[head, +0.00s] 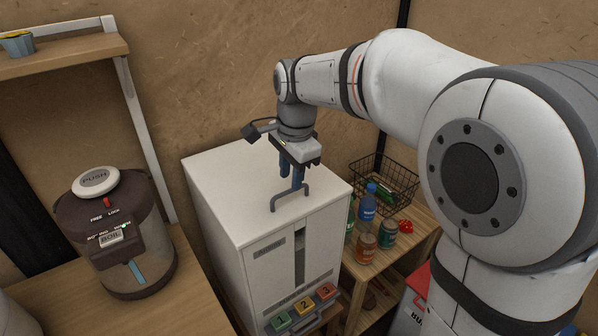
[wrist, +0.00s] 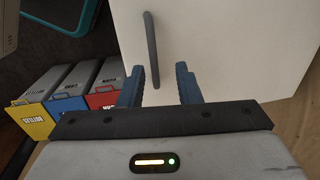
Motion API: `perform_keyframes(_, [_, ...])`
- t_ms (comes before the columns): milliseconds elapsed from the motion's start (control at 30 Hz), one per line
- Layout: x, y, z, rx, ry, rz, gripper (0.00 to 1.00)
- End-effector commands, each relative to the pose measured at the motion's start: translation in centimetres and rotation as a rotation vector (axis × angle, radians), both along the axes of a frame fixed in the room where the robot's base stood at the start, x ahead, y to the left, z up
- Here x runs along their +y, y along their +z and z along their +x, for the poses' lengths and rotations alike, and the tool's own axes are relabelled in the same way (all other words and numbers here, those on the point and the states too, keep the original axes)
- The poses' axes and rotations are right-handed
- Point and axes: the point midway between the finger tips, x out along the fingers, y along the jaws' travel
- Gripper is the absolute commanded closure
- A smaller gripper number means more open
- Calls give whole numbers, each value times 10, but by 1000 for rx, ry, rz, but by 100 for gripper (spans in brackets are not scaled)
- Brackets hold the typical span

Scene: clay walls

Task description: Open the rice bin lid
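The rice bin (head: 262,272) is a tall white cabinet with numbered buttons low on its front. Its white lid (head: 225,190) lies flat and closed on top, with a grey arched handle (head: 281,196) near the front. The lid (wrist: 235,45) and handle (wrist: 151,45) also show in the wrist view. My gripper (head: 293,182) points down just above the handle, its blue fingers apart. In the wrist view my gripper (wrist: 160,72) is open, with the handle's near end between the fingers, closer to the left finger. I cannot tell whether they touch.
A wooden shelf (head: 415,238) with bottles, jars and a wire basket (head: 384,180) stands right of the bin. A brown water boiler (head: 115,235) stands on the counter at left. Yellow, blue and red bins (wrist: 70,95) show in the wrist view. Clay wall stands behind.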

Motion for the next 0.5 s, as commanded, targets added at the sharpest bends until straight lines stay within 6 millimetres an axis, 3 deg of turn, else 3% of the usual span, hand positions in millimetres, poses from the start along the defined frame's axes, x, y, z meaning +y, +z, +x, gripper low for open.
perform_keyframes(167, [0, 6, 0, -3, 0, 1, 69])
perform_keyframes(500, [-5, 60, -5, -3, 0, 1, 69])
